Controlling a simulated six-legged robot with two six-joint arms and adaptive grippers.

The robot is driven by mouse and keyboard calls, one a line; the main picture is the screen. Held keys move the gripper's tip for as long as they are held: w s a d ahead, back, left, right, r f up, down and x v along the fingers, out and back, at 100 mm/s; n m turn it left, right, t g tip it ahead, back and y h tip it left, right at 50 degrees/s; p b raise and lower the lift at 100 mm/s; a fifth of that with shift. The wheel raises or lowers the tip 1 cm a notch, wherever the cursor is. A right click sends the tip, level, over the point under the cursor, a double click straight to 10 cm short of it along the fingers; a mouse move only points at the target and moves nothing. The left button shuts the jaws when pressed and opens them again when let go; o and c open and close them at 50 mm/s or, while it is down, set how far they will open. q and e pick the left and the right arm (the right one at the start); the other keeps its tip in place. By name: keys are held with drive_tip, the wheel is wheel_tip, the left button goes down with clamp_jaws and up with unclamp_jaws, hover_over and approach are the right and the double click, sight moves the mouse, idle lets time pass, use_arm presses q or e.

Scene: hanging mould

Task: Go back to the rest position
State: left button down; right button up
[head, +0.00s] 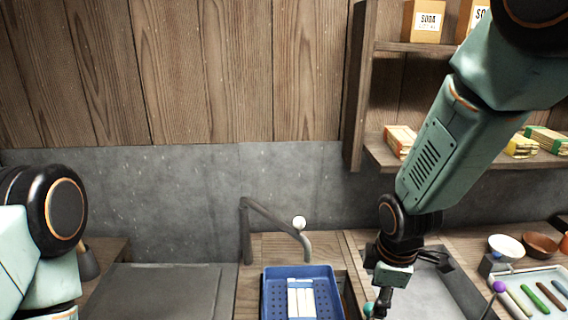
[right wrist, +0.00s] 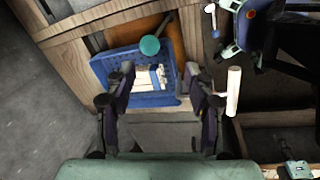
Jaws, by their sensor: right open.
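My right gripper (head: 384,298) points down at the end of the right arm, right of the blue basket (head: 270,304) in the head view. In the right wrist view its two fingers (right wrist: 162,84) stand apart, with nothing held between them. The blue basket (right wrist: 103,66) shows beyond the fingers, with pale blocks (right wrist: 150,78) inside it. The blocks also show as white bars (head: 300,298) in the head view. Only links of my left arm show at the left edge; the left gripper is out of view.
A bent pipe (head: 272,219) rises behind the basket. A tray with coloured sticks (head: 535,272) and two bowls (head: 507,246) stand at far right. A wooden shelf (head: 420,47) with boxes is behind my right arm. The grey surface (head: 160,290) at left is bare.

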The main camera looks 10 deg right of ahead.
drive_tip(key=s+f+m+g, duration=0.1)
drive_tip(key=s+f+m, duration=0.7)
drive_tip(key=s+f, duration=0.7)
drive_tip(key=s+f+m+g, duration=0.1)
drive_tip(key=s+f+m, duration=0.15)
drive_tip(key=s, duration=0.45)
drive_tip(key=s+f+m, duration=0.1)
drive_tip(key=s+m, duration=0.3)
drive_tip(key=s, duration=0.3)
wheel_tip(320, 180, down, 19)
drive_tip(key=w+b, duration=0.1)
drive_tip(key=b, duration=1.8)
drive_tip(key=shift+w+f, duration=0.15)
